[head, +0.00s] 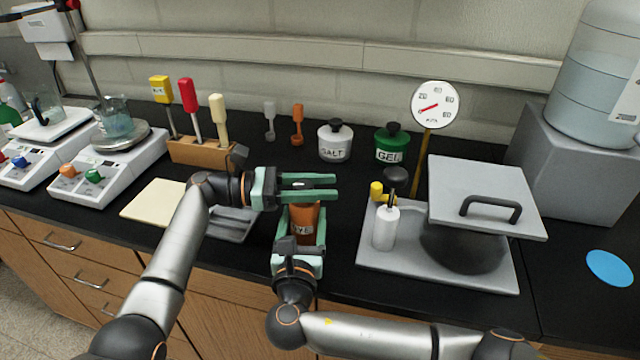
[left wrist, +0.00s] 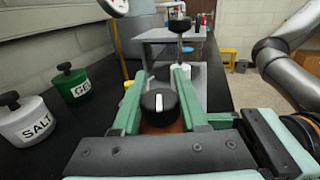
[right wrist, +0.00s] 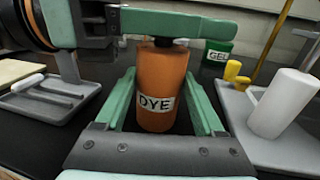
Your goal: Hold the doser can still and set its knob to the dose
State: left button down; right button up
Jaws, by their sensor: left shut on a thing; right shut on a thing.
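The doser can is an orange cylinder (head: 304,218) with a white DYE label, upright on the black counter. It shows clearly in the right wrist view (right wrist: 161,82). Its black round knob (left wrist: 158,108) carries a white mark running roughly up and down in the left wrist view. My left gripper (head: 328,187) reaches in from the left above the can, its green fingers shut on the knob. My right gripper (head: 302,214) comes from the front, its fingers on either side of the can body, shut on it. The fingers partly hide the knob in the head view.
A grey tray (head: 375,268) with a white bottle (head: 385,230) and a lidded pot stands right. SALT (head: 335,143) and GEL (head: 391,146) jars and a dial gauge (head: 436,104) stand behind. A wooden tool rack (head: 200,151) and scales are left.

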pick_arm(q)
jog(key=shift+a+f+m+g, duration=0.15)
jog(key=shift+m+g, duration=0.45)
jog(key=shift+g, duration=0.3)
jog(key=shift+s+m+g, duration=0.2)
jog(key=shift+m+g, duration=0.1)
jog(key=shift+g, duration=0.2)
jog(key=shift+c, duration=2.1)
grip_release()
jog(key=shift+r, duration=0.2)
notch_tip(320, 180, up, 10)
jog(key=shift+f, duration=0.15)
